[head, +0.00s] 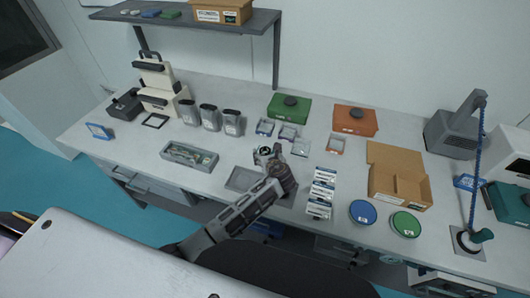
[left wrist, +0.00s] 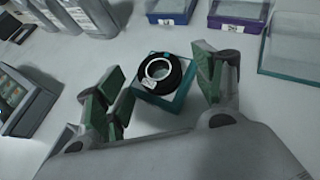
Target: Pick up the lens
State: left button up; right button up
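The lens (left wrist: 158,73) is a black ring with a pale round centre and a small white tag. It lies on or in a small square teal-edged tray (left wrist: 178,106) on the table. In the head view the lens (head: 264,150) is small and partly covered by my left gripper (head: 268,158). In the left wrist view my left gripper (left wrist: 160,90) is open, with green-padded fingers on either side of the lens and a gap to the right finger. Whether the left finger touches the tray I cannot tell. My right gripper is in neither view.
Small blue and purple trays (head: 287,132) and a clear-topped box (head: 300,147) stand just behind. Grey canisters (head: 210,117) stand to the left.

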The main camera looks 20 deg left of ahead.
aim_at(266, 154)
pick_arm(q)
jog(key=c, duration=1.1)
jog(key=shift+r, duration=0.25)
grip_shut()
notch_tip(266, 154, up, 10)
jog(key=shift+f, duration=0.25)
jog(key=o, duration=1.5)
grip_release()
jog(key=shift+c, duration=0.2)
jog(key=shift+s, duration=0.1)
jog(key=v, duration=1.1)
jog(key=shift+s+d+r, duration=0.2)
jog(key=shift+s+d, duration=0.05)
jog(key=shift+s, duration=0.05)
